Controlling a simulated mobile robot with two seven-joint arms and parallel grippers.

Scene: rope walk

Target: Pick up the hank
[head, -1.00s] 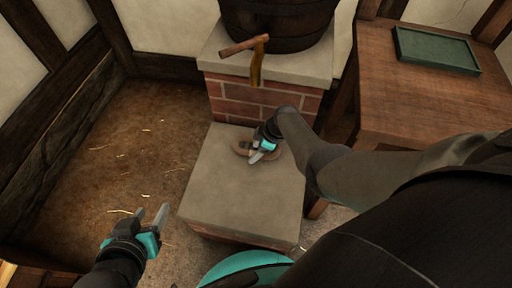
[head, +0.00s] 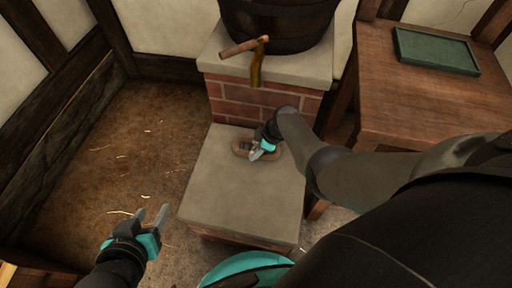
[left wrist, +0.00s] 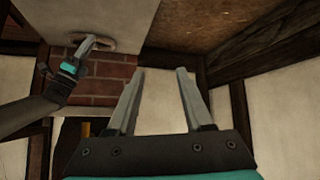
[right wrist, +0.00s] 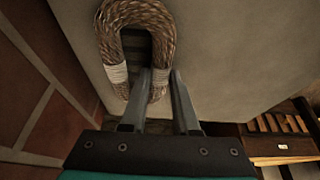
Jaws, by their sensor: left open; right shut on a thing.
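The hank (right wrist: 158,40) is a loop of brown braided rope with pale bindings on its two sides. It lies on the grey stone top of a low brick block (head: 225,190), near the block's back edge, and also shows in the head view (head: 240,147). My right gripper (right wrist: 160,75) is shut on one side of the hank, with one finger inside the loop and one outside. It also shows in the head view (head: 257,154), where it covers part of the hank. My left gripper (head: 152,211) is open and empty, left of the block; its fingers show in the left wrist view (left wrist: 158,72).
A dark barrel (head: 275,22) with a wooden tap (head: 245,46) stands on a brick plinth (head: 265,105) behind the block. A wooden table (head: 425,100) with a green tray (head: 437,51) stands at the right. The straw-strewn floor at the left is open.

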